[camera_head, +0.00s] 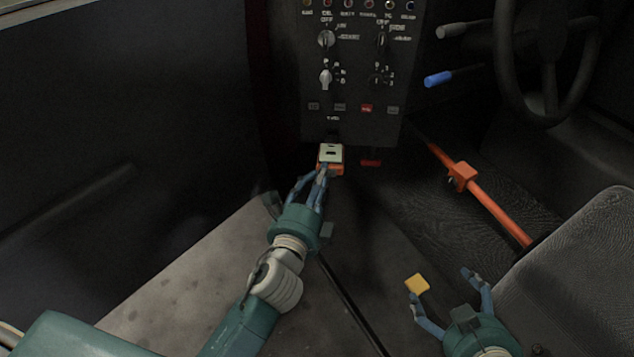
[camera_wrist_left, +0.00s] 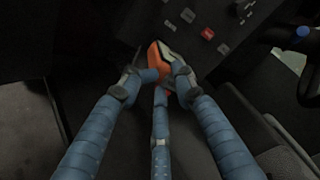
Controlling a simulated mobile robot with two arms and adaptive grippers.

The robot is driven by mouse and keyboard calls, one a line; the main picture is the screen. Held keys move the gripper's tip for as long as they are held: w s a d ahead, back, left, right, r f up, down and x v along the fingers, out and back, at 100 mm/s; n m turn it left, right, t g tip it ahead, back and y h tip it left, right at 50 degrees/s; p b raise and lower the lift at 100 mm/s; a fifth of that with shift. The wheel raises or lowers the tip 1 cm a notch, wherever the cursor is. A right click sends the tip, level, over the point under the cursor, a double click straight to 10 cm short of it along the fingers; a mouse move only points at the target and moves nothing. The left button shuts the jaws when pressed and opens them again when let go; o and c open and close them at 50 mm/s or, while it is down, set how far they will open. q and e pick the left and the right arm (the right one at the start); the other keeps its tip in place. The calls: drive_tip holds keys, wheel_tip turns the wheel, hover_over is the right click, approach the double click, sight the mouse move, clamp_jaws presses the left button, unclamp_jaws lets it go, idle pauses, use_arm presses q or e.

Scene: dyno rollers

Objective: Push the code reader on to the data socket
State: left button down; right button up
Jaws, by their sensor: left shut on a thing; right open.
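The code reader (camera_head: 331,153), with a pale top and an orange body, is at the lower edge of the black control panel (camera_head: 352,75). My left gripper (camera_head: 322,172) is shut on it from the front. In the left wrist view the code reader (camera_wrist_left: 156,58) sits between the blue fingertips, close to the panel. The data socket is hidden or too dark to make out, so I cannot tell whether the reader touches it. My right gripper (camera_head: 445,292) is open and empty at the lower right.
A yellow block (camera_head: 417,284) lies by my right gripper's fingers. An orange bar with a clamp (camera_head: 463,176) slants down to the right of the panel. A steering wheel (camera_head: 548,60), a blue-tipped lever (camera_head: 438,79) and a grey seat (camera_head: 580,270) are on the right.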

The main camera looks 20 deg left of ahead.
drive_tip(key=shift+w+r, duration=0.1)
drive_tip(key=shift+w, duration=0.1)
idle(0.6)
drive_tip(key=shift+w+a+r, duration=0.1)
drive_tip(key=shift+r, duration=0.1)
use_arm(q)
drive_tip(key=shift+r, duration=0.1)
use_arm(e)
drive_tip(key=shift+f, duration=0.15)
use_arm(q)
drive_tip(key=shift+w, duration=0.15)
use_arm(e)
drive_tip(key=shift+s+d+f+g, duration=0.3)
drive_tip(key=shift+s+f, duration=0.4)
drive_tip(key=shift+s, duration=0.2)
use_arm(q)
drive_tip(key=shift+w, duration=0.1)
use_arm(e)
drive_tip(key=shift+s, duration=0.1)
idle(0.4)
use_arm(q)
drive_tip(key=shift+a, duration=0.1)
use_arm(e)
drive_tip(key=shift+s+f, duration=0.1)
drive_tip(key=shift+f, duration=0.1)
use_arm(q)
drive_tip(key=shift+w, duration=0.15)
use_arm(e)
drive_tip(key=shift+s+d+g, duration=0.15)
drive_tip(key=shift+g, duration=0.15)
